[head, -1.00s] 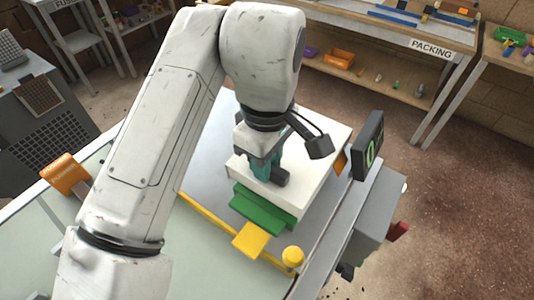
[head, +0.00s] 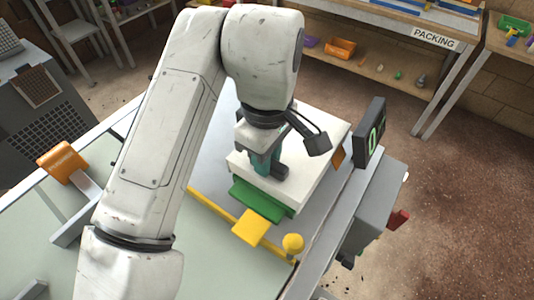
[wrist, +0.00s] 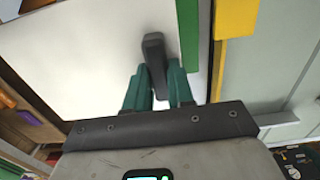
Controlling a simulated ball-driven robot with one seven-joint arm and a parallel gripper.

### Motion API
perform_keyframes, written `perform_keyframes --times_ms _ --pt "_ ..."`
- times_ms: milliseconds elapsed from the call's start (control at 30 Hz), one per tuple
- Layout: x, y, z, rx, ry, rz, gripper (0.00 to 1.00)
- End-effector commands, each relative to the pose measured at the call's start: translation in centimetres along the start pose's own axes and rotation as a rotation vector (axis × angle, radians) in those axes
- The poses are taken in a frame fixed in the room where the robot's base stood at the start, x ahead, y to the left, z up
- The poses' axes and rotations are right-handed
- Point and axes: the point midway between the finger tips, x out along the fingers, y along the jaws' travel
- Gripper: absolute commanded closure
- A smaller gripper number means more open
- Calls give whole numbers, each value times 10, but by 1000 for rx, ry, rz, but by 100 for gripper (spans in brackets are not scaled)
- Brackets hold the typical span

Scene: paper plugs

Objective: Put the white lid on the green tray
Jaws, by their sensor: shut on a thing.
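The white lid (head: 310,140) is a broad flat square with a dark handle (wrist: 154,50) on top. My gripper (head: 268,165) has teal fingers and is shut on this handle; the wrist view shows the fingers (wrist: 158,85) on either side of it. The lid lies level over the green tray (head: 262,199), whose near edge shows below the lid's front side. The lid hides the rest of the tray. I cannot tell whether lid and tray touch all round.
A yellow tab (head: 250,228) and a yellow knob (head: 292,243) stand in front of the tray. A display with green digits (head: 369,140) stands close to the lid's right side. An orange device (head: 62,163) is at the left.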

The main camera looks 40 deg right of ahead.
Motion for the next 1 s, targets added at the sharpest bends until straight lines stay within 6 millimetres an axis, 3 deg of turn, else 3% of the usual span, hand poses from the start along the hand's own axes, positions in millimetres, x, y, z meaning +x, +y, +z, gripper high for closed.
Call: perform_keyframes --times_ms 967,1000 --pt "11 0 0 -1 0 0 100" --pt "11 0 0 -1 0 0 76"
